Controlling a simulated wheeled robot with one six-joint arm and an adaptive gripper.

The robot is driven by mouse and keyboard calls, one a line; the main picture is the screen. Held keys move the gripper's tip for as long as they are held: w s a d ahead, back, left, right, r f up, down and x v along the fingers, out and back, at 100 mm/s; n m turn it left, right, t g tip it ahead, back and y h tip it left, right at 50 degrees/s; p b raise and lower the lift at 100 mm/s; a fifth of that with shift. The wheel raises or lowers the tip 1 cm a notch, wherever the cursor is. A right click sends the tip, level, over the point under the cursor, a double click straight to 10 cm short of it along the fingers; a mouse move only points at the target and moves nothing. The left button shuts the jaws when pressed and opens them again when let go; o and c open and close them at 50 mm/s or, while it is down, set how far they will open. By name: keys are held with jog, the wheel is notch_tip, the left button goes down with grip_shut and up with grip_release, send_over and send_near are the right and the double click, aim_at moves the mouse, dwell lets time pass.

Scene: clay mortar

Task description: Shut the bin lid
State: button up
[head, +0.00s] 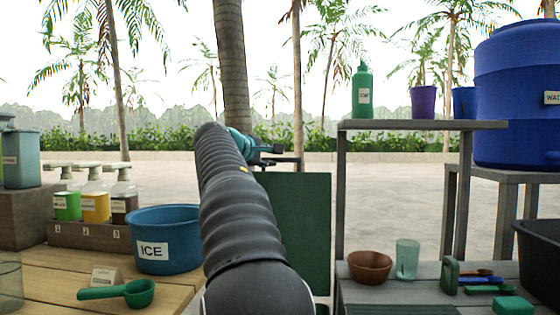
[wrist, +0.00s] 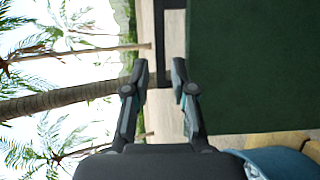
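A dark green flat panel (head: 300,220) stands upright beyond my arm in the head view; it looks like the raised bin lid. It fills the upper right of the wrist view (wrist: 255,65). A thin dark bar (wrist: 160,40), joined to the panel, runs along its edge like a handle. My gripper (wrist: 160,70) is open, with the bar's end appearing between its fingertips and a gap on both sides. I cannot tell how deep the bar sits between them. In the head view my gripper (head: 272,150) is partly hidden by my arm. The bin's body is not clearly visible.
Left, a wooden table holds a blue ICE tub (head: 165,240), a green scoop (head: 120,292) and pump bottles (head: 95,205). Right, a grey shelf (head: 425,125) holds a green bottle (head: 363,92); below are a brown bowl (head: 370,267) and a clear cup (head: 407,260). A blue water barrel (head: 515,95) stands far right.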

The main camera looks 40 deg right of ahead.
aim_at(280, 160)
jog(key=p+x, duration=0.1)
jog(key=x, duration=0.6)
jog(key=shift+w+d+f, duration=0.1)
jog(key=shift+d, duration=0.3)
grip_shut()
